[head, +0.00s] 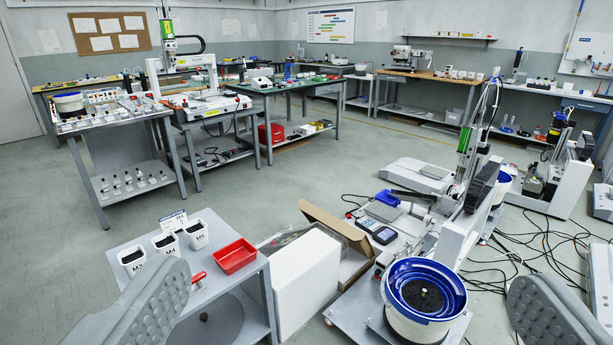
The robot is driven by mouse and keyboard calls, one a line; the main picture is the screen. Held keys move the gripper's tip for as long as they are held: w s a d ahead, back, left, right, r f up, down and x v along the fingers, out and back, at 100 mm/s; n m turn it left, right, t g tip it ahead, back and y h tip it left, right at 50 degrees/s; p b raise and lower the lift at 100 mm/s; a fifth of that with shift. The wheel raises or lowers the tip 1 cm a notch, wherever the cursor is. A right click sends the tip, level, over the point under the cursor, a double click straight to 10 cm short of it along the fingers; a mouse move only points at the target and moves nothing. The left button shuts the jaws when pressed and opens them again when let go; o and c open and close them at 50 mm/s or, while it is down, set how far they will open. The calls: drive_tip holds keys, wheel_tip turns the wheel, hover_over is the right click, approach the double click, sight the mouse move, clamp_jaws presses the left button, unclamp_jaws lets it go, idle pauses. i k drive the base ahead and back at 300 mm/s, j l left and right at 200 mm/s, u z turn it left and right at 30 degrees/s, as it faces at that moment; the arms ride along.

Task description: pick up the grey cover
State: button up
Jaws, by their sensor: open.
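My gripper (350,280) shows as two grey padded fingers at the lower left and lower right edges. They are wide apart with nothing between them. A small flat grey piece (382,212) lies on the gantry screwdriver machine (460,205) in the middle right, well ahead of my gripper. It may be the grey cover, but at this distance I cannot tell for sure. Nothing touches it from my side.
A blue-rimmed bowl feeder (424,292) stands at the front right. A low grey table (125,262) at front left holds labelled white cups (166,246) and a red tray (234,256). An open cardboard box (335,228) lies between. Cables (530,255) cover the right floor.

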sight(220, 322)
drive_tip(key=u, duration=0.9)
